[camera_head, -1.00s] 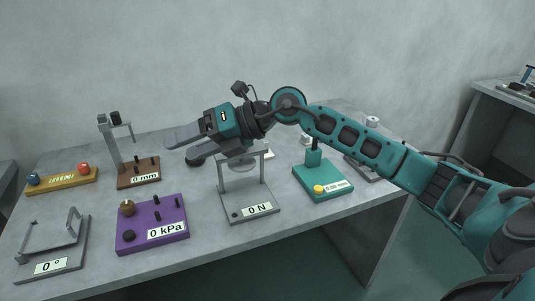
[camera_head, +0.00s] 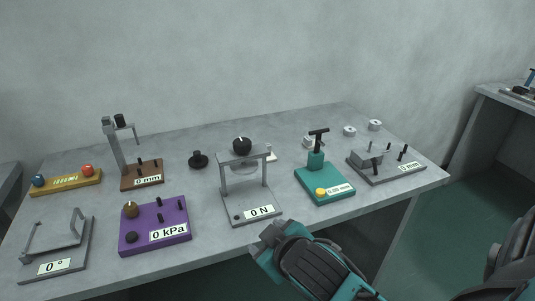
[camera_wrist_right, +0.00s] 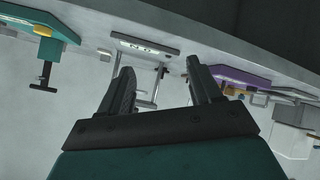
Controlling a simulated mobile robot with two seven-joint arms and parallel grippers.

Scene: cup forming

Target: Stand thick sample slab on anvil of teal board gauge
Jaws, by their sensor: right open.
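The teal board gauge (camera_head: 338,190) stands on the right half of the table, with a teal post, a black T-shaped top, a yellow knob and a white mm label. It also shows upside down at the left of the right wrist view (camera_wrist_right: 58,26). I cannot make out its anvil clearly or pick out the thick sample slab. My right gripper (camera_wrist_right: 160,70) is open and empty in the right wrist view, its fingers pointing toward the grey 0 N stand. My left gripper is not in view.
The grey 0 N stand (camera_head: 236,210) is left of the teal gauge, and a grey mm gauge (camera_head: 405,170) is right of it. A purple kPa board (camera_head: 142,241), a brown mm stand (camera_head: 130,182) and a black knob (camera_head: 198,160) are further left. Small pale cylinders (camera_head: 349,131) stand behind.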

